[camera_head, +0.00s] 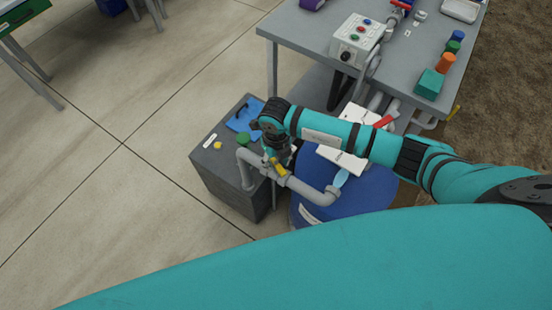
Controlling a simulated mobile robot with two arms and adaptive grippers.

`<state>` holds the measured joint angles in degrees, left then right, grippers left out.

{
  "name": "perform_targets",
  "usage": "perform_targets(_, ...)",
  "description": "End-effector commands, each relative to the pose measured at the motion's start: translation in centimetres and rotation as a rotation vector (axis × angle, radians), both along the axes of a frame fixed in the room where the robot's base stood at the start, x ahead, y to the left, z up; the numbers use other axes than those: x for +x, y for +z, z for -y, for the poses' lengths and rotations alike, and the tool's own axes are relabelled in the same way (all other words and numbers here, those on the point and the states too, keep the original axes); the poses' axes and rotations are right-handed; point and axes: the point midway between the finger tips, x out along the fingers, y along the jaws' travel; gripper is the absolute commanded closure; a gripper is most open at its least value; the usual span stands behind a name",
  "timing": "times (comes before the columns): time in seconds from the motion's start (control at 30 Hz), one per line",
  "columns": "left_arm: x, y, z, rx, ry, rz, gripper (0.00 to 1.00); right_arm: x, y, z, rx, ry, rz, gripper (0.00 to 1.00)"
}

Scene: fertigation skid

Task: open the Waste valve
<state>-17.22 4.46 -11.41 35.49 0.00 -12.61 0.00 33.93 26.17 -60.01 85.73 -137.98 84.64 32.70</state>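A grey pipe (310,190) runs from the dark grey box to the blue barrel. A valve with a yellow handle (279,167) sits on this pipe. No readable label shows that it is the Waste valve. My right arm reaches in from the right, and my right gripper (279,154) points down just above the yellow handle. The wrist hides most of the fingers, so I cannot tell whether they touch the handle or how far apart they are. My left gripper is not in view.
A red handle (383,121) shows near white panels. A grey table (310,27) with a button box (357,40) stands behind.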

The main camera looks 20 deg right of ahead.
Motion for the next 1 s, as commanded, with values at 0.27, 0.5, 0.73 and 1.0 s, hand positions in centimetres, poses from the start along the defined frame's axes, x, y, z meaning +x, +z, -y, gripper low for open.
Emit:
perform_targets(0.27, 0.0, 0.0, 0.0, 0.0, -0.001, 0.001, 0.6, 0.0, 0.0, 0.0, 0.0, 0.0, 0.0, 0.99)
perform_targets(0.5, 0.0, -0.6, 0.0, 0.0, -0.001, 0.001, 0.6, 0.1, -0.1, 0.1, -0.001, 0.029, 0.002, 1.0)
perform_targets(0.73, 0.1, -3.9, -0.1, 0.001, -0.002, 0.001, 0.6, 0.2, -0.5, 0.1, -0.003, 0.286, 0.005, 1.0)
perform_targets(1.0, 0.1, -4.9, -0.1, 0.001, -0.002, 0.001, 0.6, 0.1, 0.0, 0.0, 0.0, 0.427, 0.002, 1.0)
